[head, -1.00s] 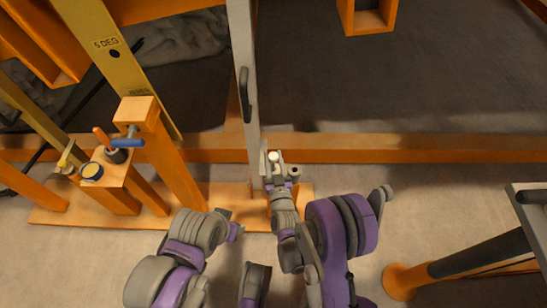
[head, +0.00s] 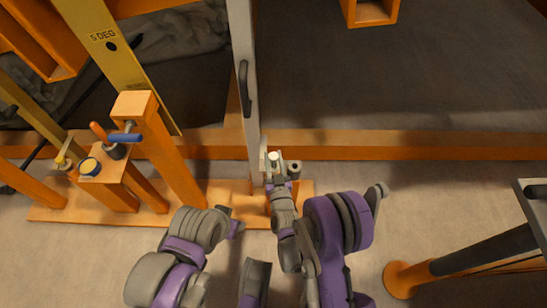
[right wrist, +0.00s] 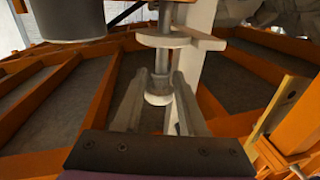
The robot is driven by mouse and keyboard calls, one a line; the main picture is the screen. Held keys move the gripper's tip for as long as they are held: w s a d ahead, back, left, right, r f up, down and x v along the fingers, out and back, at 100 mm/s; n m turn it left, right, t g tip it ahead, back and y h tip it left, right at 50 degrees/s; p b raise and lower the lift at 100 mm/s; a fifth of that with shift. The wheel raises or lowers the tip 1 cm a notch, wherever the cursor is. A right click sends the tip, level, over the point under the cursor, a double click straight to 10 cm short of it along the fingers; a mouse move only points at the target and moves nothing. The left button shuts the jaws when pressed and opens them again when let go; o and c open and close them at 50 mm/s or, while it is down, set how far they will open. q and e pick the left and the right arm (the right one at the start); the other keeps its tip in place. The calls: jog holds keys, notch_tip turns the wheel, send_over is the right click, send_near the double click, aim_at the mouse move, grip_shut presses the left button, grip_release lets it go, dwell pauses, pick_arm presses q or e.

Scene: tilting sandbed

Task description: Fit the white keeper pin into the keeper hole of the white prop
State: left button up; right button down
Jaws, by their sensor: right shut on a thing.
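The white prop (head: 245,90) is a long pale post with a dark handle on its face, and it reaches down to the orange base. My right gripper (head: 274,166) is at its lower end, on its right side. In the right wrist view the gripper (right wrist: 158,90) is shut around the rounded white end of the keeper pin (right wrist: 158,98). A shaft runs up from that end to a pale flat plate (right wrist: 185,42), with the prop (right wrist: 194,75) behind. The keeper hole cannot be made out, nor whether the pin is in it.
An orange beam (head: 400,147) runs across behind the prop's foot. To the left stand an orange post with a blue-handled clamp (head: 126,138) and a yellow plate marked 5 DEG (head: 115,55). A dark cylinder (right wrist: 68,18) is at upper left in the right wrist view.

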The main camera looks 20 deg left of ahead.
aim_at(273, 164)
jog(key=shift+f, duration=1.25)
jog(key=shift+c, duration=1.9)
grip_release()
pick_arm(q)
jog(key=shift+s, duration=0.1)
pick_arm(e)
jog(key=shift+s, duration=0.1)
